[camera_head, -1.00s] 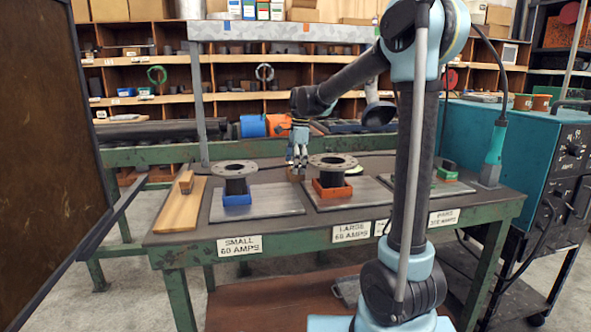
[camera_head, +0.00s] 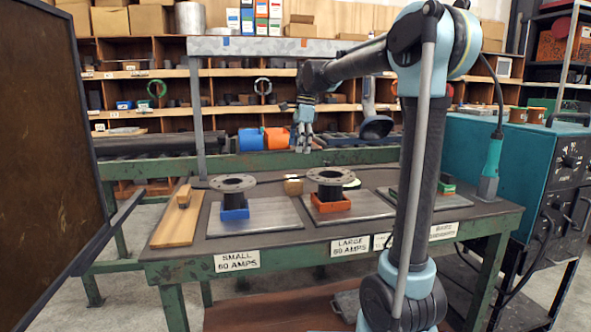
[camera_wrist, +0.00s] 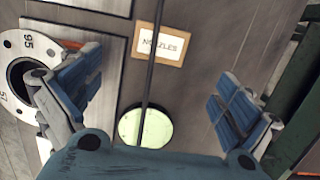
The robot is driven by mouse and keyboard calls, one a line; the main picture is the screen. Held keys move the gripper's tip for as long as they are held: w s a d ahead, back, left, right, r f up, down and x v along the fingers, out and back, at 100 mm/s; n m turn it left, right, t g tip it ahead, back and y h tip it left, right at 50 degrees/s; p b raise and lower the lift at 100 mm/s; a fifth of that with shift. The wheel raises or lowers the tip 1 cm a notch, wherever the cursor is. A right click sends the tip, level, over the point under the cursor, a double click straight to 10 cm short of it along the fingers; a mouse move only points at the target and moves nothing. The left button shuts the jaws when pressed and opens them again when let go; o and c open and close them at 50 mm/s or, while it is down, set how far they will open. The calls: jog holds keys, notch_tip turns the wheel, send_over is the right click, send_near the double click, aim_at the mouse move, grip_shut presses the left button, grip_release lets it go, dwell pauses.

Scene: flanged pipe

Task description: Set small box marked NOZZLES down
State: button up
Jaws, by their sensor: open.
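The small box marked NOZZLES (camera_wrist: 160,46) rests on the bench top, its label facing up in the wrist view. In the head view it is the small tan box (camera_head: 293,186) at the back of the bench, between the two flanged pipes. My gripper (camera_head: 302,145) hangs above and behind it, clear of it. In the wrist view the two blue-padded fingers of my gripper (camera_wrist: 155,100) are spread wide with nothing between them, and the box lies below, beyond them.
Flanged pipes stand in a blue tray (camera_head: 235,215) and an orange tray (camera_head: 330,203) on steel plates. A pale green disc (camera_wrist: 145,127) lies near the box. A wooden board (camera_head: 177,222) lies at left. An upright post (camera_head: 199,110) stands behind.

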aim_at(293, 178)
jog(key=w+d+r+y, duration=0.2)
jog(key=d+r+y, duration=0.1)
jog(key=d+r, duration=0.1)
jog(key=shift+g, duration=0.3)
jog(key=x, duration=1.7)
jog(key=shift+s+d+f, duration=0.3)
jog(key=shift+s, duration=0.15)
jog(key=c, duration=1.5)
notch_tip(293, 178, up, 10)
jog(key=shift+s, duration=0.1)
